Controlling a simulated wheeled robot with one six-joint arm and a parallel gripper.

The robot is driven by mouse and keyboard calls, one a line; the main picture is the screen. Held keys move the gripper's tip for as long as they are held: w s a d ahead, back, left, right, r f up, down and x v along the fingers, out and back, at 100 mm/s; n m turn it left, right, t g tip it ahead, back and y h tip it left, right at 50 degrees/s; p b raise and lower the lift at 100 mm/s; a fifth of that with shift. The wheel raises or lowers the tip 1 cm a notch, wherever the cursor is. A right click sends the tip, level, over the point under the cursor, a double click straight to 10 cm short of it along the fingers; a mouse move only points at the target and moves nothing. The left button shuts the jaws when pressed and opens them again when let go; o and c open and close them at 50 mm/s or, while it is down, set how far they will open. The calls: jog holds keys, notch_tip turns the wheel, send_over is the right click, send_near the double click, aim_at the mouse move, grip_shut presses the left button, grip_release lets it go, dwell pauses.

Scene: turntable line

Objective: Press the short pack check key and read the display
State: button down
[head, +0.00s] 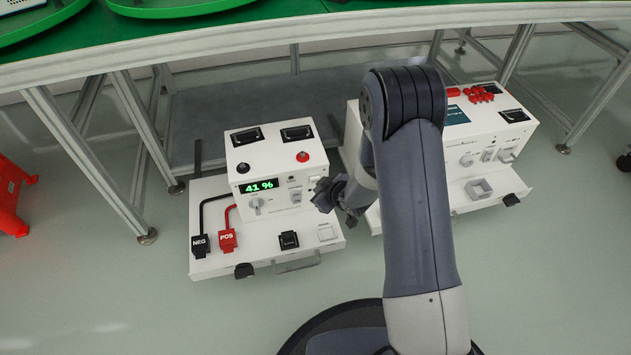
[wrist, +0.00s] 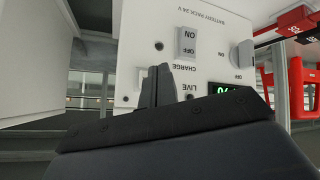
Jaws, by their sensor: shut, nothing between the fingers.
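The short pack (head: 285,160), a white box on a pull-out tray, stands left of my arm in the head view. Its display (head: 259,186) is lit green and reads 41 %. In the wrist view the pack face (wrist: 205,50) appears upside down, marked BATTERY PACK 24 V, with the lit display (wrist: 232,88) partly cut off. My gripper (head: 326,193) is shut and empty at the right side of the pack's front. Its fingers (wrist: 157,84) are in front of the face, next to a pale key (wrist: 142,78) they partly cover. I cannot tell whether they touch it.
A NEG clamp (head: 200,244) and a red POS clamp (head: 227,239) lie on the tray's left. A longer white pack (head: 495,140) with red clamps stands right, partly hidden by my arm. The green-topped table (head: 300,28) stands behind, its legs beside the packs. Floor is clear in front.

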jog(key=s+b, duration=0.1)
jog(key=s, duration=0.1)
jog(key=s+d, duration=0.1)
jog(key=s, duration=0.1)
jog(key=shift+s+d+b, duration=0.15)
jog(key=shift+s+b, duration=0.1)
jog(key=shift+b, duration=0.1)
dwell(0.4)
jog(key=shift+s+d, duration=0.25)
jog(key=shift+s, duration=0.7)
jog(key=shift+s+d, duration=0.25)
jog(key=shift+s, duration=0.65)
